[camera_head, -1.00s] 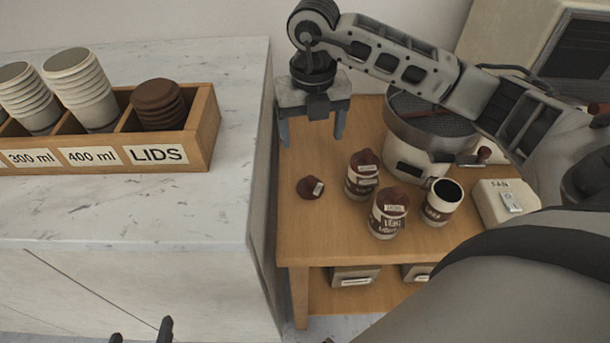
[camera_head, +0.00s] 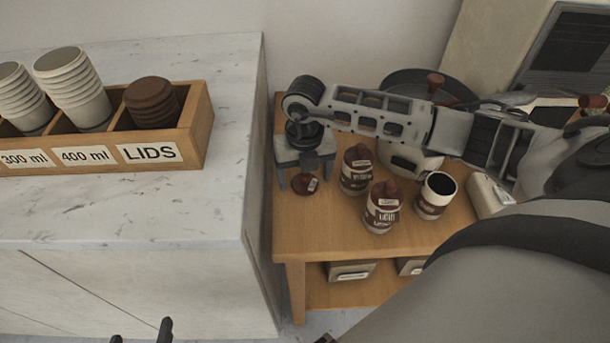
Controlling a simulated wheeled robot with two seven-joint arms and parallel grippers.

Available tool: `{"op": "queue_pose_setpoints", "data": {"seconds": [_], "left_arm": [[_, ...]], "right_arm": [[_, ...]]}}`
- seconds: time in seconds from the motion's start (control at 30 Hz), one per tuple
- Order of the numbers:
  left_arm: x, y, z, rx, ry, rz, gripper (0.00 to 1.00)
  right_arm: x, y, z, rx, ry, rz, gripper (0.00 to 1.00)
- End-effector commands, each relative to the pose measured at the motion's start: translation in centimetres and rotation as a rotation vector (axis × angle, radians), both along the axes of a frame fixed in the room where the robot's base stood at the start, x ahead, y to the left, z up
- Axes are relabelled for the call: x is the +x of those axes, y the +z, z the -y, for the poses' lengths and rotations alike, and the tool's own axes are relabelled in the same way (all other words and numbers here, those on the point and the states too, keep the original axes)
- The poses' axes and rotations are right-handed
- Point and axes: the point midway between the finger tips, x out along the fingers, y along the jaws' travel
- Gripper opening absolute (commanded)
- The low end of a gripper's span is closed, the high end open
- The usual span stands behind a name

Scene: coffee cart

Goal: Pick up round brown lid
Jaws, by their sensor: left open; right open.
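A round brown lid (camera_head: 306,185) with a small pale label lies on the wooden table. My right gripper (camera_head: 304,178) is open and pointing down over it. Its fingers appear on either side of the lid in the picture. I cannot tell whether they touch it or how high they are. My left gripper (camera_head: 141,335) shows only as fingertips at the bottom edge, apart and empty. A stack of brown cup lids (camera_head: 151,101) sits in the compartment marked LIDS of the wooden box (camera_head: 197,123).
Two lidded canisters (camera_head: 357,171) (camera_head: 382,208) and an open canister (camera_head: 436,196) stand right of the lid on the wooden table (camera_head: 330,238). A round machine (camera_head: 408,160) stands behind. The marble counter (camera_head: 130,210) is left, with cup stacks (camera_head: 72,88).

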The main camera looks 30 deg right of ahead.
Motion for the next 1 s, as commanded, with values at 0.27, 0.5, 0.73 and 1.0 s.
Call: {"op": "queue_pose_setpoints", "data": {"seconds": [0.27,0.5,0.73,1.0], "left_arm": [[0.0,0.0,0.0,0.000,0.000,0.000,0.73],[-0.1,-0.1,0.0,0.000,0.000,-0.003,0.73],[-0.3,-0.2,0.0,-0.001,0.000,-0.006,0.73],[-0.3,-0.2,0.0,-0.004,0.001,-0.004,0.73]], "right_arm": [[0.0,0.0,0.0,0.000,0.000,0.000,0.47],[0.0,0.1,0.0,0.000,0.000,0.001,0.29],[0.1,0.5,0.0,-0.001,0.000,0.002,0.29],[-0.6,4.1,-0.2,0.000,0.003,0.003,0.29]]}}
